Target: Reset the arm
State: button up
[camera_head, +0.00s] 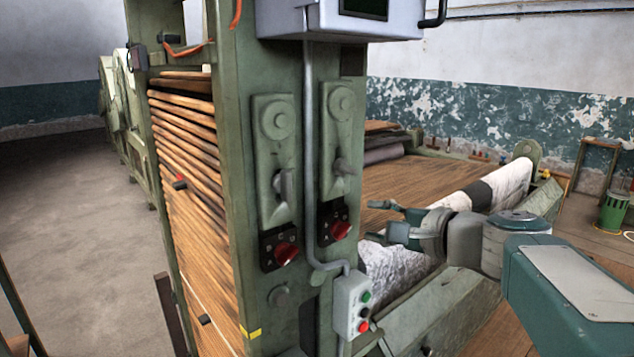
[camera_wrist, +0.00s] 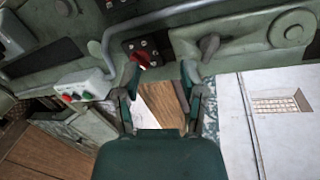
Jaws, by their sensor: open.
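My gripper (camera_head: 388,219) is on the right side of the body camera view, in front of the green machine column (camera_head: 232,150). Its jaws are open and empty. In the wrist view my gripper (camera_wrist: 158,82) shows two fingers apart, with brown boards in the gap between them. A red rotary knob (camera_wrist: 146,58) lies just beyond the left fingertip there; I cannot tell whether they touch. In the body camera view, two red knobs, the right one (camera_head: 340,230) and the left one (camera_head: 286,253), sit on the column, apart from my gripper.
A button box (camera_head: 353,305) with green and red buttons hangs on a grey conduit at the column's lower right. Lever plates (camera_head: 272,160) sit above the knobs. A white and black roller (camera_head: 505,186) lies behind my arm. The concrete floor (camera_head: 70,230) at left is clear.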

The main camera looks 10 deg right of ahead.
jog(key=s+a+f+n+g+h, duration=0.35)
jog(key=s+f+n+g, duration=0.2)
jog(key=s+f, duration=0.5)
jog(key=s+d+f+n+g+h, duration=0.1)
jog(key=s+d+f+n+h, duration=0.3)
jog(key=s+f+n+h, duration=0.2)
notch_tip(320, 180, down, 3)
jog(key=s+n, duration=0.2)
jog(key=s, duration=0.1)
jog(key=shift+d+r, duration=0.15)
jog(key=shift+d, duration=0.15)
jog(key=shift+n, duration=0.25)
